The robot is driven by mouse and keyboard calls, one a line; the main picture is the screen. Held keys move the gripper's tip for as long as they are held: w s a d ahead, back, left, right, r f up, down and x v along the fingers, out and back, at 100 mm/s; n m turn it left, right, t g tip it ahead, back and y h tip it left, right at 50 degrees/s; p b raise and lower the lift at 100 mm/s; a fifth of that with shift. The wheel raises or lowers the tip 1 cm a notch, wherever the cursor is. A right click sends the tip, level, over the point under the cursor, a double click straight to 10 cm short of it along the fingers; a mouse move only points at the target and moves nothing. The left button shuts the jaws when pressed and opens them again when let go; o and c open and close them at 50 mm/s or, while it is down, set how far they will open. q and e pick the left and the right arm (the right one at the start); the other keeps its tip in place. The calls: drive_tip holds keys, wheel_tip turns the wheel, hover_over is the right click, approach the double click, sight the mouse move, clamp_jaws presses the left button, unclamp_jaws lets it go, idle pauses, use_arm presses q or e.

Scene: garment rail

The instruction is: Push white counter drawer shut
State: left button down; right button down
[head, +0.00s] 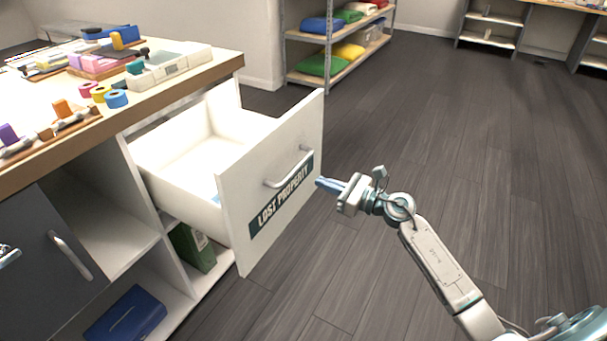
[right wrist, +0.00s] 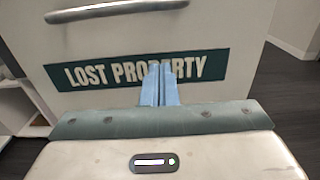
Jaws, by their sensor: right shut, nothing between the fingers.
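The white counter drawer (head: 270,180) stands pulled out from the counter, its front facing right and toward me. Its front carries a dark green "LOST PROPERTY" label (head: 282,194) and a metal bar handle (head: 290,168). My right gripper (head: 320,182) is shut and empty, its blue fingertips at the right end of the label. In the right wrist view the shut fingers (right wrist: 160,82) point at the label below the handle (right wrist: 117,11); I cannot tell whether they touch it. At the left edge of the head view a small part of my left gripper (head: 8,256) shows.
The counter top (head: 190,80) holds tape rolls, stamps and trays. Below are a grey door (head: 45,270), a blue box (head: 125,315) and a green binder (head: 193,247). A shelf (head: 335,68) with folded cloths stands behind. The floor to the right is clear.

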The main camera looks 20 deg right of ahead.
sight(304, 176)
use_arm(q)
drive_tip(key=shift+s+f+g, duration=0.2)
drive_tip(key=shift+s+g, duration=0.2)
use_arm(e)
drive_tip(key=x, duration=0.6)
drive_tip(key=shift+w, duration=0.2)
drive_tip(key=shift+a, duration=0.1)
